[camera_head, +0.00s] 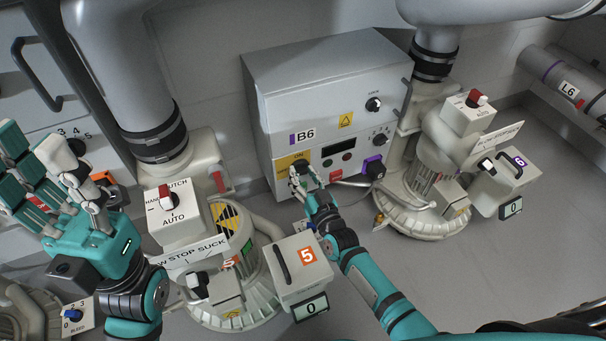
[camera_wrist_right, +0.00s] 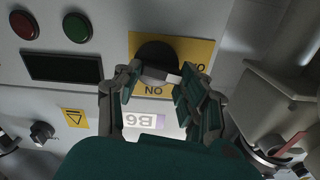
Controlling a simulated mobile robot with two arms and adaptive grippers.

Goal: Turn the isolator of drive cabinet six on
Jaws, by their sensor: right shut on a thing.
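Drive cabinet B6 (camera_head: 335,100) is a grey-white box at the back centre of the head view. Its isolator is a dark round knob (camera_wrist_right: 155,54) on a yellow plate (camera_head: 284,162) marked ON, low on the cabinet's left front. My right gripper (camera_head: 300,180) reaches the isolator from the front. In the wrist view my right gripper (camera_wrist_right: 162,92) is shut on the isolator's handle, with a pale strip showing between the fingers. The fingers hide part of the knob, so its exact setting is unclear. My left gripper (camera_head: 50,185) is at the far left, open and empty, away from the cabinet.
The cabinet also has a dark display (camera_wrist_right: 62,67), red (camera_wrist_right: 24,25) and green (camera_wrist_right: 76,27) buttons, and a LOCK knob (camera_head: 374,104). Blower 5's box (camera_head: 300,262) stands in front, left of my right forearm. Blower 6 (camera_head: 425,205) is on the right.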

